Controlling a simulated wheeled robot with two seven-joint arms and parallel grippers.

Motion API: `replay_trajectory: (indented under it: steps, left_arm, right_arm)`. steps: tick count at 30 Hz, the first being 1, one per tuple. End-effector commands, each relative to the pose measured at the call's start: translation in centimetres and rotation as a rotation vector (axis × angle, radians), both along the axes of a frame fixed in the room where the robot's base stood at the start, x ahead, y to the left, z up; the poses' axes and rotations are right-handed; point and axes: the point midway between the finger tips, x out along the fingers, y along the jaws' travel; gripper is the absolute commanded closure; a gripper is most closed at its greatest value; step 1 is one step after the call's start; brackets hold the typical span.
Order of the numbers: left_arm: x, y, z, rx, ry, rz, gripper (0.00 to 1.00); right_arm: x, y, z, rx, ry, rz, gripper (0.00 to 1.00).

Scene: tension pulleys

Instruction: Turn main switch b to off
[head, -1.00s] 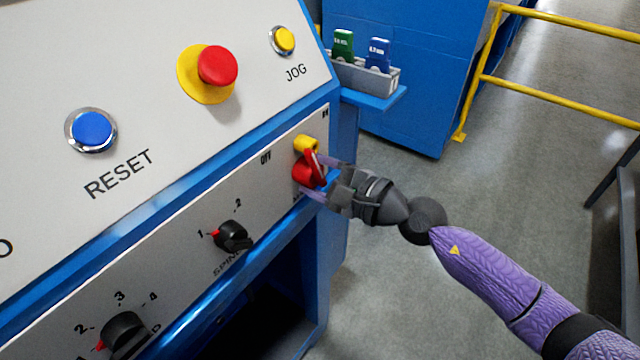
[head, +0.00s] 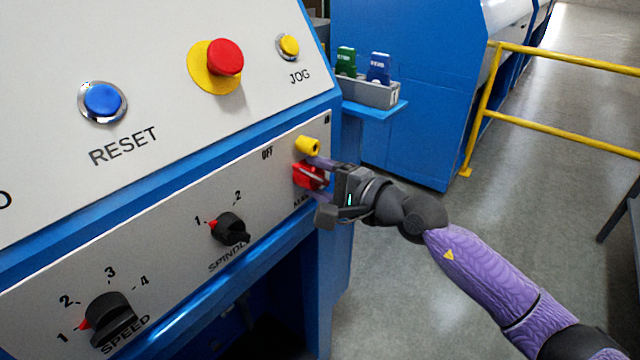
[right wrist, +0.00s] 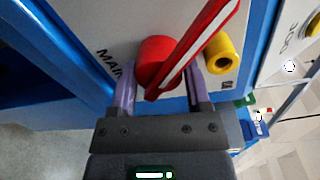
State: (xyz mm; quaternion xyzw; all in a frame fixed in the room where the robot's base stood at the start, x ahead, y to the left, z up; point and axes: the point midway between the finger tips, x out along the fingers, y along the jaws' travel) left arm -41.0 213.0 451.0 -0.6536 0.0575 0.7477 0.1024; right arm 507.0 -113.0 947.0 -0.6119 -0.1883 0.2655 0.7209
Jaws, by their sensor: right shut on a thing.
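The main switch is a red rotary handle (head: 308,177) at the right end of the lower panel. MAIN lettering beside it is partly covered; no letter b shows. My right gripper (head: 317,180) is shut on the red handle, coming from the right. In the right wrist view the fingers (right wrist: 160,92) lie on either side of the red handle (right wrist: 190,50), whose bar slants to the upper right. A yellow cylinder (head: 307,146) sits just above it. The OFF mark (head: 267,153) is to its upper left, another small mark to its upper right. My left gripper is out of view.
Black SPINDLE (head: 230,228) and SPEED (head: 112,318) knobs are to the left. Above are the blue RESET button (head: 102,102), red mushroom button (head: 225,57) and yellow JOG button (head: 289,46). A grey tag holder (head: 370,92) and yellow rail (head: 560,130) stand beyond.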

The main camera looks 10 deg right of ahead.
Motion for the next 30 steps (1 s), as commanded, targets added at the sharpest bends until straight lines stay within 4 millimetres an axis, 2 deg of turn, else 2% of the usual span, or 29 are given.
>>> replay_trajectory:
  steps: [8, 9, 13, 30]
  left_arm:
    - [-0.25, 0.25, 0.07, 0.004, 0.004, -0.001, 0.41]
    - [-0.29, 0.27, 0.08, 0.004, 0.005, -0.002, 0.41]
    - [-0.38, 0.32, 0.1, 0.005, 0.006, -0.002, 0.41]
    - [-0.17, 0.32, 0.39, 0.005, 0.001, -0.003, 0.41]
  right_arm:
    - [-0.03, 0.02, -0.07, -0.005, 0.001, 0.002, 1.0]
    - [-0.03, 0.02, -0.07, -0.006, 0.001, 0.001, 0.32]
    - [-0.02, 0.01, -0.06, -0.004, 0.001, 0.001, 0.04]
    - [-0.23, -0.01, 0.29, 0.006, 0.001, 0.0, 0.03]
